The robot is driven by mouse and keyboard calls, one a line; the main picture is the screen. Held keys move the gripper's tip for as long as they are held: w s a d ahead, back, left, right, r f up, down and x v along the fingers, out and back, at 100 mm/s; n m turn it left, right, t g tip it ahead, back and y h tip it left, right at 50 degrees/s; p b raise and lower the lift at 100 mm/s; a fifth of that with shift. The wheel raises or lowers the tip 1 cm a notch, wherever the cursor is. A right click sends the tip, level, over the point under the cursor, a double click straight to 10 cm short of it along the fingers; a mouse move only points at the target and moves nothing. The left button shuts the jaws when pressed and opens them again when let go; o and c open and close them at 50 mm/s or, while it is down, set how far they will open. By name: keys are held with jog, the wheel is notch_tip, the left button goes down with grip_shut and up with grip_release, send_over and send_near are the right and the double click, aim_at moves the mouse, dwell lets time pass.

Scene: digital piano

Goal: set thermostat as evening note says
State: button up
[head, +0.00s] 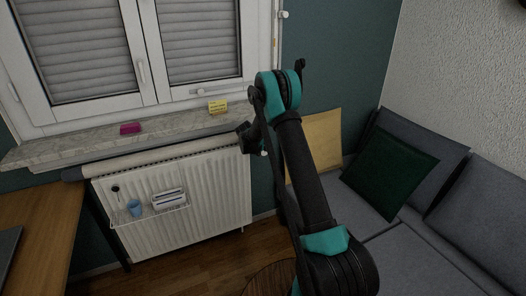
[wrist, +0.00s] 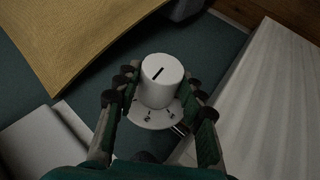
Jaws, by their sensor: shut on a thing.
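The thermostat knob (wrist: 162,82) is a white cylinder with a dark pointer line on its top, seen in the wrist view. A white dial plate (wrist: 152,119) with small dark marks lies around its base. The marks are too small to read. My gripper (wrist: 161,86) is shut on the knob, with a finger on each side of it. In the head view my arm and gripper (head: 246,135) reach to the right end of the radiator, and the knob is mostly hidden there. A yellow note (head: 217,107) stands on the windowsill; its writing is too small to read.
The white radiator (head: 215,185) hangs under the stone windowsill (head: 75,149). A pink block (head: 130,128) lies on the sill. A hanging rack holds a blue cup (head: 134,207).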

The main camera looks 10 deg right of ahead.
jog(key=shift+a+f+n+t+h, duration=0.15)
jog(key=shift+n+t+h, duration=0.2)
jog(key=shift+h, duration=0.85)
jog(key=shift+t+h, duration=0.25)
jog(key=shift+h, duration=0.05)
jog(key=o, duration=1.2)
jog(key=v, duration=1.2)
jog(key=shift+s, duration=0.1)
